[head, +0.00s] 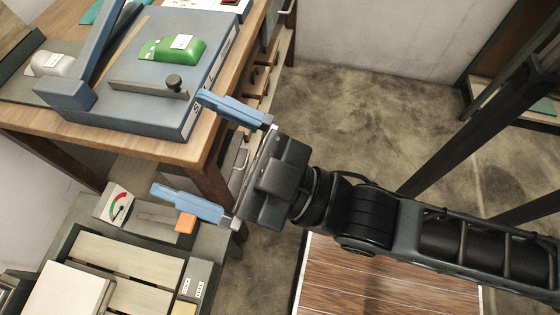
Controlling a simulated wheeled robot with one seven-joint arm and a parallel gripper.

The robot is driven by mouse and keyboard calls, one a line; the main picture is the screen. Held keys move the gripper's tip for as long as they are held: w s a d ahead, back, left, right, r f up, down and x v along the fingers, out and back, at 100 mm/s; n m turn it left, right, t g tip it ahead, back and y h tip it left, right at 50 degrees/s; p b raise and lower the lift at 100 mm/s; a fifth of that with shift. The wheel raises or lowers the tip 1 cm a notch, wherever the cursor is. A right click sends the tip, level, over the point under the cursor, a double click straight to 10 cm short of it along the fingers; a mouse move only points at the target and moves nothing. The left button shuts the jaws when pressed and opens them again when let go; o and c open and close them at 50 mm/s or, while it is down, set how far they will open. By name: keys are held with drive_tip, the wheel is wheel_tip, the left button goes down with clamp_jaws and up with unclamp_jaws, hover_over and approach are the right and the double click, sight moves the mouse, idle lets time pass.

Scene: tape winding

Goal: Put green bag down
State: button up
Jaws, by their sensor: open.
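The green bag (190,51), with a white label on top, lies on the blue-grey flat board of a device (125,105) on the wooden table. My gripper (178,143) is open, with its two blue fingers spread wide and nothing between them. It is at the table's front right edge, below and to the right of the bag, clearly apart from it. The upper finger is close to the board's right corner in the picture; I cannot tell whether they touch.
A pale grey bag (52,64) lies left of the device's raised blue arm (104,45). A black knob (174,82) stands on a bar in front of the green bag. A scale-like machine with a dial (118,205) is below. The concrete floor (375,110) is open to the right.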

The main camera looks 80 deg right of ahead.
drive_tip(key=s+d+f+m+g, duration=0.2)
drive_tip(key=s+d+f+g, duration=0.2)
drive_tip(key=s+f+g, duration=0.3)
drive_tip(key=s+f, duration=0.2)
drive_tip(key=s, duration=0.3)
drive_tip(key=shift+s+d+f+m+g+y, duration=0.2)
drive_tip(key=shift+s+f+m+g+y, duration=0.1)
drive_tip(key=shift+f+m+y, duration=0.1)
